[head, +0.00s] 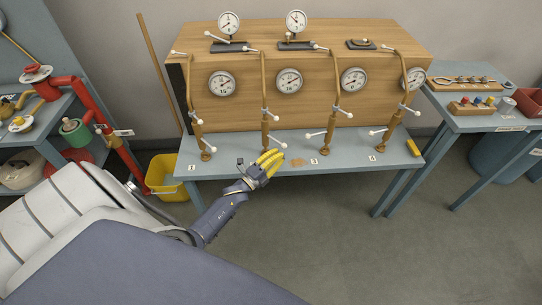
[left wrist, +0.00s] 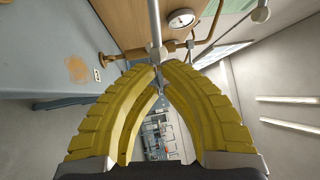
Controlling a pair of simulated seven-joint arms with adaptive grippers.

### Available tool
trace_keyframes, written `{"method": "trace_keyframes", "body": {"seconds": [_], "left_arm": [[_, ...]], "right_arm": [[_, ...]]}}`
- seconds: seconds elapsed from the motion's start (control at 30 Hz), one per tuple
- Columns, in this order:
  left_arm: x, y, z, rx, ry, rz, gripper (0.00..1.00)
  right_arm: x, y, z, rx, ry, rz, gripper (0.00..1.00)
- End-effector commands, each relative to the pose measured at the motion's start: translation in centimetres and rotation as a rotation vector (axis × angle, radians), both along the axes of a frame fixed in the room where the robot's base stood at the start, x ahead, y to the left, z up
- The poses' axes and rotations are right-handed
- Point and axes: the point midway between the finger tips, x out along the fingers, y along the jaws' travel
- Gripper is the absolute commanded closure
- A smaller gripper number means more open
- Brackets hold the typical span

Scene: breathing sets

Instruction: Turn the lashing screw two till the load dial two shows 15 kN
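Lashing screw two (head: 264,95) is a brass-coloured upright screw with pale cross handles, second from the left on the bench. Load dial two (head: 289,80) is the round white gauge on the wooden face just right of it; its reading is too small to tell. My left gripper (head: 268,162), with yellow fingers, is at the foot of screw two, just below its lower handle. In the left wrist view the fingertips (left wrist: 161,68) come close together at the end of a pale rod (left wrist: 154,25). I cannot tell whether they hold it. My right gripper is not in view.
Screw one (head: 196,115) and screw three (head: 332,115) stand on either side, with protruding handles. The blue-grey bench (head: 235,158) has number labels near its front edge. A yellow bucket (head: 167,178) stands at the left. The floor in front is clear.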

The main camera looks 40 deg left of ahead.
Motion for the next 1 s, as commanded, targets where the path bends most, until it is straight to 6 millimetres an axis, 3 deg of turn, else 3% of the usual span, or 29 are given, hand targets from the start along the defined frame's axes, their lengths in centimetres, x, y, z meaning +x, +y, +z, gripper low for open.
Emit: {"method": "trace_keyframes", "body": {"seconds": [0.23, 0.7, 1.0], "left_arm": [[1.6, -0.3, 0.3, -0.001, -0.001, 0.001, 1.00], [1.8, -0.4, 0.4, -0.002, -0.001, 0.002, 1.00], [3.1, -0.6, 0.5, 0.000, 0.000, 0.048, 1.00]], "right_arm": [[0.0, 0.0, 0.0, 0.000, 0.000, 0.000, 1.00], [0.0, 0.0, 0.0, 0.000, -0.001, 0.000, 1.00], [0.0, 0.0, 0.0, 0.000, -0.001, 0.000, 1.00]]}}
